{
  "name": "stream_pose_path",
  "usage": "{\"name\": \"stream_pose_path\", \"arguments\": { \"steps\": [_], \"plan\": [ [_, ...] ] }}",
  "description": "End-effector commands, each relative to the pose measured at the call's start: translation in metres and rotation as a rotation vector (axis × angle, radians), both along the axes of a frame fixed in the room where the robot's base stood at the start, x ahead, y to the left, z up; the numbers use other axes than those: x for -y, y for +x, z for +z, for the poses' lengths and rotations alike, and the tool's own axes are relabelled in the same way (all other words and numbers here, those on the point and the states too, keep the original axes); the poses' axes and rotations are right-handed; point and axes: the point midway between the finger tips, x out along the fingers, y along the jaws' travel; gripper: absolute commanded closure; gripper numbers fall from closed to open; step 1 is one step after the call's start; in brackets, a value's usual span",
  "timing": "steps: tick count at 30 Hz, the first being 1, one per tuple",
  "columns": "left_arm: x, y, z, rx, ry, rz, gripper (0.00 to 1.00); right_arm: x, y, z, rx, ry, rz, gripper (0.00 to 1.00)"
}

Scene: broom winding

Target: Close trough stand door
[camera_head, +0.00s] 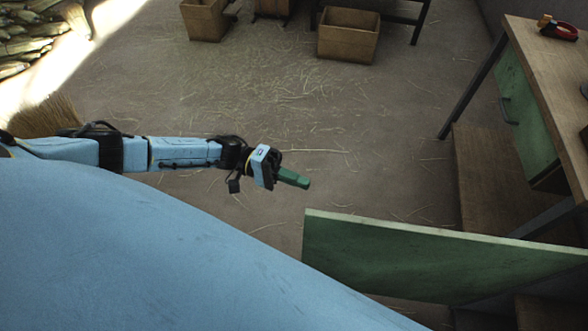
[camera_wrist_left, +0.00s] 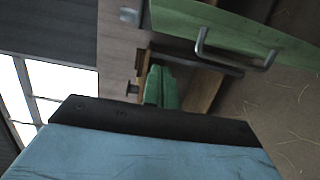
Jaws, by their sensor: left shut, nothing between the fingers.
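A flat green door panel (camera_head: 430,255) juts out to the left from the low right side of the head view, standing open away from the wooden stand (camera_head: 545,50). My left gripper (camera_head: 300,182) has green fingers pressed together and is empty, above the floor, just up and left of the panel's free edge and apart from it. In the left wrist view the fingers (camera_wrist_left: 160,90) point toward the wooden furniture. A green panel (camera_wrist_left: 225,28) with a metal bar handle (camera_wrist_left: 237,62) lies across the top there; I cannot tell whether it is the door. My right gripper is out of view.
A green front with a dark handle (camera_head: 507,108) is under the stand's top, and a red-handled tool (camera_head: 560,28) lies on it. A wooden crate (camera_head: 348,36) stands at the back. The straw-strewn floor (camera_head: 290,110) is open in the middle.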

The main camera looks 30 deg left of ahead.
Motion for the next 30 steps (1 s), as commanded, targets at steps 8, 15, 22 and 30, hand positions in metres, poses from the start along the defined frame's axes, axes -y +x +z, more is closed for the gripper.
{"name": "stream_pose_path", "arguments": {
  "steps": [8, 15, 22, 30],
  "plan": [
    [0.062, 0.005, 0.000, 0.001, -0.004, -0.001, 1.00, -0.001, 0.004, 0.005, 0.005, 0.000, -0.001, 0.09],
    [0.073, -0.024, 0.000, -0.001, 0.000, 0.001, 1.00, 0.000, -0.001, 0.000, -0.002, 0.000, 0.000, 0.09],
    [0.075, -0.033, 0.000, 0.002, 0.001, 0.003, 1.00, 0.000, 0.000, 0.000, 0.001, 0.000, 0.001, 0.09],
    [0.076, -0.033, 0.000, 0.002, 0.001, 0.003, 1.00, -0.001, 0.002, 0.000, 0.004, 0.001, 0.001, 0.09]
  ]
}}
